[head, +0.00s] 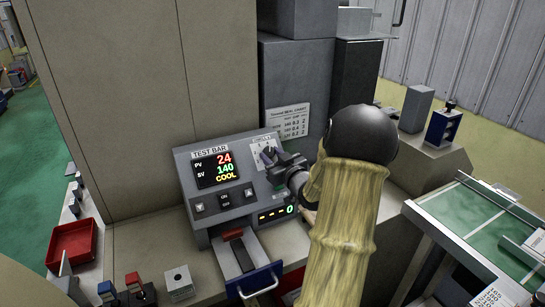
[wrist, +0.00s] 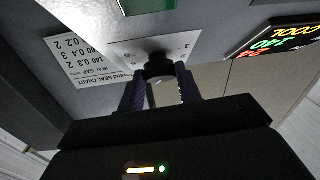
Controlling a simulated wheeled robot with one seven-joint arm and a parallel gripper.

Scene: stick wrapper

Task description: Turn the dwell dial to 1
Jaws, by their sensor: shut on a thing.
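The dwell dial (wrist: 158,66) is a dark round knob on a pale marked plate, seen upside down in the wrist view. In the head view the dial (head: 267,153) sits at the upper right of the TEST BAR panel, partly behind my gripper. My gripper (wrist: 160,84) has its two fingers on either side of the knob and is shut on it. In the head view my gripper (head: 276,164) reaches the panel from the right. A few scale marks show on the plate, but I cannot tell where the dial points.
The red and green display (head: 216,167) reads PV 24, SV 140, COOL. A drawer with a blue-edged handle (head: 259,283) sticks out below. A seal chart (head: 288,121) hangs behind. A green-topped table (head: 470,220) stands right.

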